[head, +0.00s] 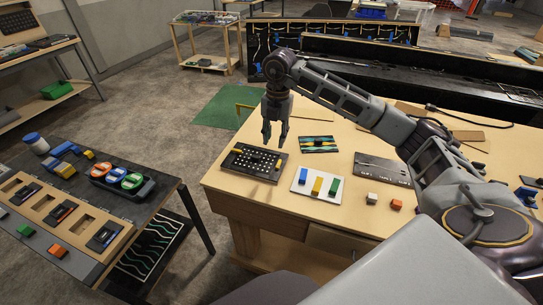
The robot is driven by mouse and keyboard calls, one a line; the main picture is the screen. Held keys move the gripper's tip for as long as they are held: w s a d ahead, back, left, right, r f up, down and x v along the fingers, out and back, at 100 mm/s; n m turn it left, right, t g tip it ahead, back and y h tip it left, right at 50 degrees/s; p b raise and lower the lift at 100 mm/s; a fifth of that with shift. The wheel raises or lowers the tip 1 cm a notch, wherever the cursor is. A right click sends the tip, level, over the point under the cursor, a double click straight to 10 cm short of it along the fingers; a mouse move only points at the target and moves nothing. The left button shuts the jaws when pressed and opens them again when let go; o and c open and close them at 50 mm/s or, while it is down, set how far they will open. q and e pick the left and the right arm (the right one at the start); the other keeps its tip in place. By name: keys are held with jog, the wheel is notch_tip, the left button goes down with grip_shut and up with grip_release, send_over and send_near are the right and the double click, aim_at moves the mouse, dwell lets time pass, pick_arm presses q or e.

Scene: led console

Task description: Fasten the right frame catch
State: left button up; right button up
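A black panel with rows of white dots (254,162) lies on the light wooden table and looks like the LED console. A small yellow piece shows near its far left edge. My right gripper (275,141) points down over the far right part of the panel. Its two fingers are apart, with nothing visible between them. Whether the fingertips touch the panel cannot be told. My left gripper is not in view.
Right of the panel lie a white board with blue, yellow and green blocks (303,181), a striped panel (319,144) and a grey plate (383,168). Two small cubes sit near the front. A dark table with trays and parts (150,213) stands left, across a floor gap.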

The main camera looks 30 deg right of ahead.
aim_at(278, 166)
jog(key=shift+d+r+h, duration=0.3)
jog(key=shift+d+r, duration=0.1)
jog(key=shift+d, duration=0.35)
jog(key=shift+f+p, duration=1.25)
jog(key=shift+f, duration=5.7)
grip_shut()
